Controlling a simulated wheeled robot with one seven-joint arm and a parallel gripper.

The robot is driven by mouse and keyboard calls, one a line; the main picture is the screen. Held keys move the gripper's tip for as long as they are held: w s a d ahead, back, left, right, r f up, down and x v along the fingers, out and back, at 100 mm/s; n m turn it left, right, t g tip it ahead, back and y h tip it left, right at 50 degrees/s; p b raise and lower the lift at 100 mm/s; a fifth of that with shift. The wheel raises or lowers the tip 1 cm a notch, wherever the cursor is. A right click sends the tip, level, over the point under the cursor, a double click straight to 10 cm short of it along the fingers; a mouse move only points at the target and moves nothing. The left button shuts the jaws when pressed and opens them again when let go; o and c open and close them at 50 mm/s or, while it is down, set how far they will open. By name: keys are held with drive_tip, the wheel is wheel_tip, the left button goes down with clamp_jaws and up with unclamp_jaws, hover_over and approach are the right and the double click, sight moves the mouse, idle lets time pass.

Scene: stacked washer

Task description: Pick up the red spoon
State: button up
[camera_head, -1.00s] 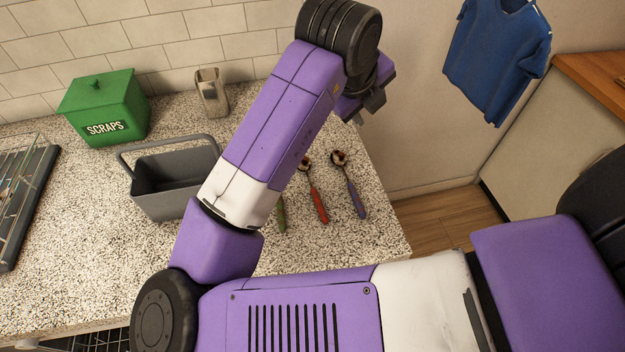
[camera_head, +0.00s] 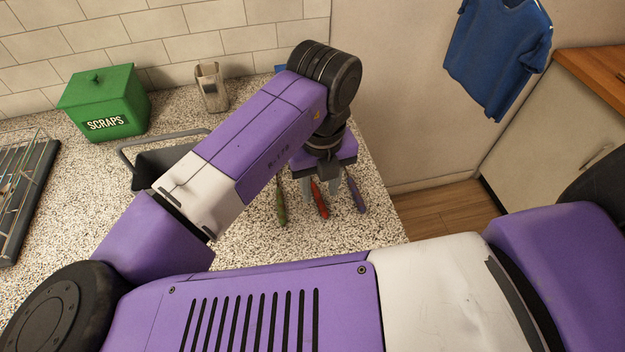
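The red spoon (camera_head: 319,200) lies on the speckled counter between a green-handled utensil (camera_head: 281,205) and a purple-handled spoon (camera_head: 356,194). Only its red handle shows; its bowl end is hidden behind my gripper. My gripper (camera_head: 322,192) points down over the spoons. Its two fingers are spread apart, one on each side of the red handle in this view. I cannot tell how high the fingertips are above the counter, or whether they touch anything.
A green scraps box (camera_head: 103,104), a metal holder (camera_head: 211,88) and a wire rack (camera_head: 22,190) are also on the counter. The counter's right edge is close to the purple spoon.

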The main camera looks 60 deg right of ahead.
drive_tip(key=shift+f, duration=0.95)
clamp_jaws()
drive_tip(key=shift+r, duration=0.1)
wheel_tip(320, 180, up, 21)
drive_tip(key=p, duration=0.2)
